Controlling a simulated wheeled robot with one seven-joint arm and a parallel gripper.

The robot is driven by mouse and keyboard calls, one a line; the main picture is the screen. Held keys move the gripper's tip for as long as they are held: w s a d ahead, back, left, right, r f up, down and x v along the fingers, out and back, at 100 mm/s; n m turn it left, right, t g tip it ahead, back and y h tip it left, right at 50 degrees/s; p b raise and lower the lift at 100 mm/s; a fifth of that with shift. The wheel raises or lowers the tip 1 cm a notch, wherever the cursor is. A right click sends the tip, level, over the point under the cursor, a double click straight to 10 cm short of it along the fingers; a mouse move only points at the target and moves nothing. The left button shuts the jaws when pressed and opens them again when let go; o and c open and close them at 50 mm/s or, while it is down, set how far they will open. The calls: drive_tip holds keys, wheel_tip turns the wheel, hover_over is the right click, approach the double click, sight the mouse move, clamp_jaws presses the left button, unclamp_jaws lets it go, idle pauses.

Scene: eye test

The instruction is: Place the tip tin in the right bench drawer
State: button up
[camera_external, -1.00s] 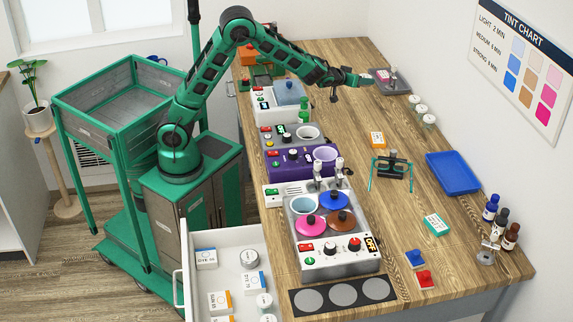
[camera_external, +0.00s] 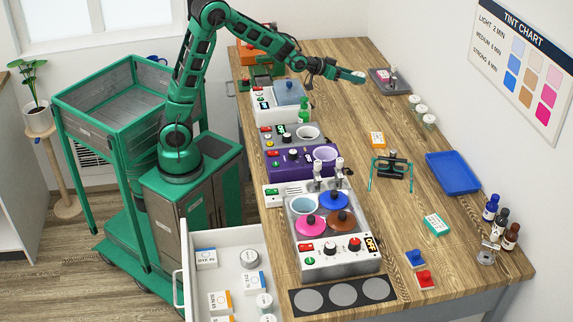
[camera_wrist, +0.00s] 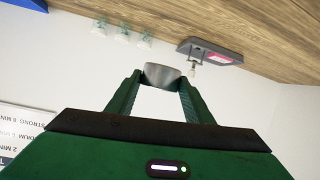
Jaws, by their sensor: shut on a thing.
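My gripper (camera_external: 357,77) is raised over the far part of the bench, just left of a grey tray (camera_external: 377,84). In the wrist view its two green fingers (camera_wrist: 162,85) are shut on a small silvery round tin (camera_wrist: 163,74), held clear of the bench. I see no label on the tin, so I cannot confirm that it is the tip tin. A white drawer (camera_external: 226,238) stands open at the near left of the bench, with several boxes and round tins in it.
Several machines line the bench's left side, including a purple warmer (camera_external: 288,163) and a steel unit with coloured lids (camera_external: 335,262). A wire stand (camera_external: 391,170), a blue tray (camera_external: 453,174) and small bottles (camera_external: 497,220) stand to the right. The bench's middle strip is mostly clear.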

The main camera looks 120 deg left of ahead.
drive_tip(key=d+r+m+t+h, duration=0.2)
drive_tip(key=d+r, duration=0.2)
drive_tip(key=r, duration=0.5)
drive_tip(key=a+f+n+g+y, duration=0.1)
drive_tip(key=f, duration=0.1)
drive_tip(key=a+f+n+g+y, duration=0.1)
drive_tip(key=f, duration=0.1)
drive_tip(key=a+f+n+g+y, duration=0.1)
drive_tip(key=f, duration=0.1)
drive_tip(key=shift+s+a+n+g, duration=0.15)
drive_tip(key=shift+a+n+g, duration=0.15)
drive_tip(key=shift+a, duration=0.1)
drive_tip(key=shift+s+a+f+n+g+y, duration=0.15)
drive_tip(key=shift+s+a+n+g+y, duration=0.1)
drive_tip(key=shift+n+g, duration=0.3)
drive_tip(key=shift+s+a+f+n+g+y, duration=0.15)
drive_tip(key=shift+n+g+y, duration=0.1)
drive_tip(key=shift+n+g, duration=0.25)
drive_tip(key=n+g, duration=0.2)
wheel_tip(320, 180, up, 6)
drive_tip(key=n+g, duration=0.6)
drive_tip(key=g, duration=0.2)
hover_over(334, 113)
drive_tip(key=shift+t, duration=0.25)
wheel_tip(334, 113, down, 21)
drive_tip(key=shift+w+f, duration=0.15)
drive_tip(key=shift+f, duration=0.05)
